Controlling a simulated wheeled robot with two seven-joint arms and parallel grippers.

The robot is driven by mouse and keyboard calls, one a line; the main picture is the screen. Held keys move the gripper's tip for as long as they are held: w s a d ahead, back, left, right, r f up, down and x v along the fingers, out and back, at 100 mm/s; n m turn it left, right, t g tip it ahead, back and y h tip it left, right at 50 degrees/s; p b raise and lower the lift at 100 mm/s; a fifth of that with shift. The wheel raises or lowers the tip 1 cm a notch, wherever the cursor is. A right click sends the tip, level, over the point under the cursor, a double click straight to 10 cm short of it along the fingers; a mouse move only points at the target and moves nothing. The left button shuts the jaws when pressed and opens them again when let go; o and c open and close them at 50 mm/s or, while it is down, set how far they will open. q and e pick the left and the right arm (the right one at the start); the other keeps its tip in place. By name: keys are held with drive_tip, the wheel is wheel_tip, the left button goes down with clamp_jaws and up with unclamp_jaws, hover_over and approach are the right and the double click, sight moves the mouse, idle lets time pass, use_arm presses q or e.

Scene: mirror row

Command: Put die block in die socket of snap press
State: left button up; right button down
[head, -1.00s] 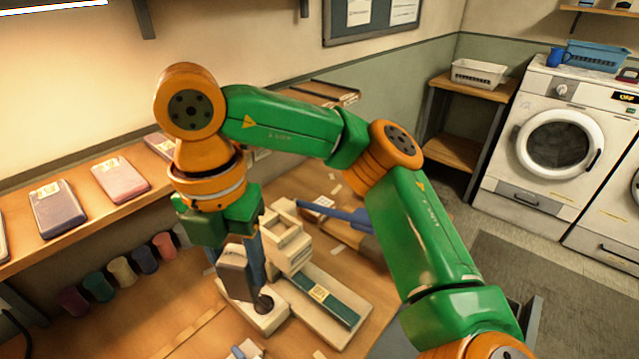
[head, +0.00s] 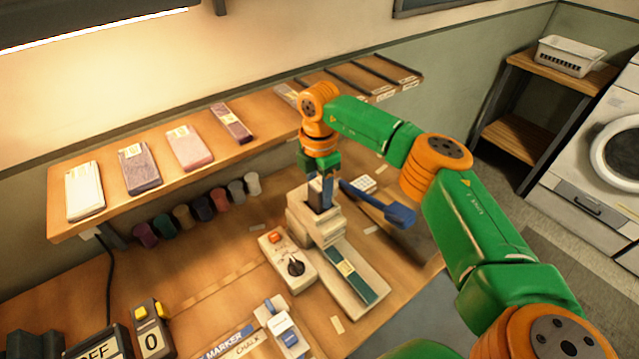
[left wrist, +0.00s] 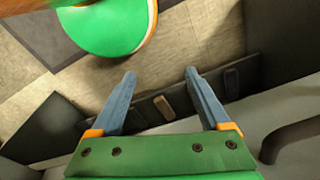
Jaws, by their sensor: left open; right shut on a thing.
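The snap press (head: 322,232) is a cream block on a long base with a teal strip. A blue lever (head: 392,208) sticks out beside it. My right gripper (head: 320,188) points down at the top of the press and is shut on a dark block, the die block (head: 318,203). The block is at the top of the press; its lower part is hidden, so I cannot tell whether it is seated in the die socket. My left gripper (left wrist: 160,75) is open and empty over the floor in the left wrist view; it is outside the head view.
A cream control box (head: 288,262) with an orange button and black knob stands left of the press. Several spools (head: 203,207) line the wall under a shelf (head: 110,212) with flat cases. The bench's middle left is clear.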

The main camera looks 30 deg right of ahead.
drive_tip(key=shift+a+f, duration=0.1)
drive_tip(key=shift+f, duration=0.2)
use_arm(q)
drive_tip(key=shift+r, duration=0.3)
use_arm(e)
drive_tip(key=shift+f, duration=0.25)
drive_tip(key=c, duration=0.8)
unclamp_jaws()
drive_tip(key=shift+f, duration=0.15)
drive_tip(key=o, duration=0.5)
